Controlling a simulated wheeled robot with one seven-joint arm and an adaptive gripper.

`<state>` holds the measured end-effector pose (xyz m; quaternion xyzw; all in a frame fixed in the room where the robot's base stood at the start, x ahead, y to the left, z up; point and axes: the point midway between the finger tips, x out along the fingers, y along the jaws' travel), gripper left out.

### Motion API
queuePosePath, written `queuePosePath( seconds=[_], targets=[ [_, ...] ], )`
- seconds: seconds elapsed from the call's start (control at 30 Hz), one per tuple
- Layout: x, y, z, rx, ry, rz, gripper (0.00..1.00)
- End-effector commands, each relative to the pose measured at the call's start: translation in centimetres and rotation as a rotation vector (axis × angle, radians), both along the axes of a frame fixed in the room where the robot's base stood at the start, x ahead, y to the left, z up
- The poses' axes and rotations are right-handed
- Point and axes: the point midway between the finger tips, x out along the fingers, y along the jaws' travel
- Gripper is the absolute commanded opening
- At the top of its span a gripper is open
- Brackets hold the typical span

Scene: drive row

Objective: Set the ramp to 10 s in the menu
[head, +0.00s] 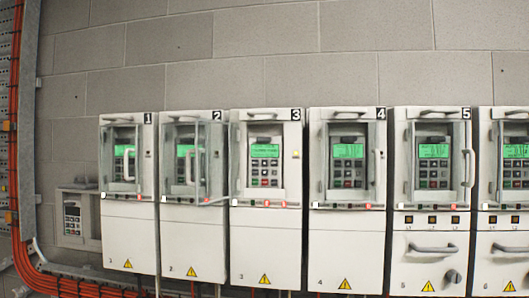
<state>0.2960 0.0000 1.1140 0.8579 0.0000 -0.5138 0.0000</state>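A row of white drive cabinets hangs on the wall, numbered 1 to 5, with another cut off at the right edge. Each has a green-lit display above a keypad: drive 1 (129,235), drive 2 (192,240), drive 3 (265,240), drive 4 (346,245) and drive 5 (430,240). The menu text on drive 3's display (265,151) is too small to read. Drive 3's keypad (264,176) shows coloured keys. Clear covers with handles show on several drives; drive 2's cover (203,160) seems swung partly outward. My gripper is not in view.
A small grey keypad box (72,218) is mounted left of drive 1. Orange cables (14,130) run down the left edge and along the bottom. Red lamps glow below several displays. Drive 5 has a lower handle (433,248) and a dark knob (453,276).

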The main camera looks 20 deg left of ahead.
Motion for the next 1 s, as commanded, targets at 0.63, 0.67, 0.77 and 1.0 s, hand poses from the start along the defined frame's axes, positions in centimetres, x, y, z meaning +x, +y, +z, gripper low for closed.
queuePosePath(
  seconds=[0.63,0.67,0.77,1.0],
  targets=[
    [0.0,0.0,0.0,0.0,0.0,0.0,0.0],
    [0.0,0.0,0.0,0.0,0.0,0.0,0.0],
    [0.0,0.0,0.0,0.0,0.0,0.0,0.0],
    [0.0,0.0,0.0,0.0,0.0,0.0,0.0]
  ],
)
